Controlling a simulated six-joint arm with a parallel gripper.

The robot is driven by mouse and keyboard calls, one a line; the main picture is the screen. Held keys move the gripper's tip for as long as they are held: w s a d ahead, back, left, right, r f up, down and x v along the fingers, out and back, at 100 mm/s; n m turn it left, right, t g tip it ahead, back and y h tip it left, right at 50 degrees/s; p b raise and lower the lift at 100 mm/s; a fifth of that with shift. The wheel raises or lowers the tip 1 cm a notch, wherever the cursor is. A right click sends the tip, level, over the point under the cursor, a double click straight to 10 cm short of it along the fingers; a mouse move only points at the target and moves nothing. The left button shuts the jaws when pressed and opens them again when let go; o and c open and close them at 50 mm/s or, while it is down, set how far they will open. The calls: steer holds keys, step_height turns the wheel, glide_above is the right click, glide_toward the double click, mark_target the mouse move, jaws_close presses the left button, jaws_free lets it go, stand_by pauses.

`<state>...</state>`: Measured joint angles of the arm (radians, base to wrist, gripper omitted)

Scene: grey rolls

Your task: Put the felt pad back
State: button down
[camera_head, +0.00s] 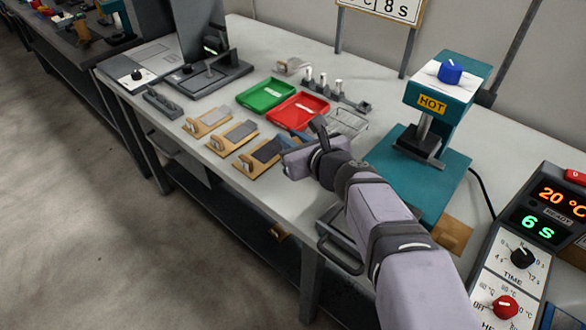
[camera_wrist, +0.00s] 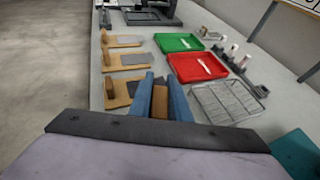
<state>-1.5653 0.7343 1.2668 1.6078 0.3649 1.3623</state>
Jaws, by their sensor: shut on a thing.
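My gripper (camera_wrist: 160,90) has its two blue fingers shut on a brown block (camera_wrist: 160,103). The block shows between the fingers in the wrist view; its lower part is hidden. I cannot tell whether felt is fixed to it. In the head view my gripper (camera_head: 290,137) is above the bench, right of the nearest of three wooden boards (camera_head: 248,169), and its hold is hidden there. Each board has an upright wooden piece and a flat grey sheet; the nearest sheet (camera_head: 267,150) is darkest. I cannot tell which, if any, is the felt pad.
A green tray (camera_head: 265,95) and a red tray (camera_head: 298,109) lie beyond the boards. A wire rack (camera_wrist: 228,101) is right of my gripper. A teal press (camera_head: 440,110) marked HOT stands to the right. A control panel shows 20 °C and 6 S.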

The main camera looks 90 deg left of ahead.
steer(key=shift+f+b, duration=1.35)
steer(key=shift+f, duration=2.15)
steer(key=c, duration=1.7)
jaws_free()
steer(key=shift+f, duration=0.1)
steer(key=shift+o, duration=0.2)
steer(key=shift+r, duration=0.2)
steer(key=b+v, duration=0.2)
steer(key=v, duration=1)
steer(key=shift+w, duration=0.1)
steer(key=shift+w, duration=0.1)
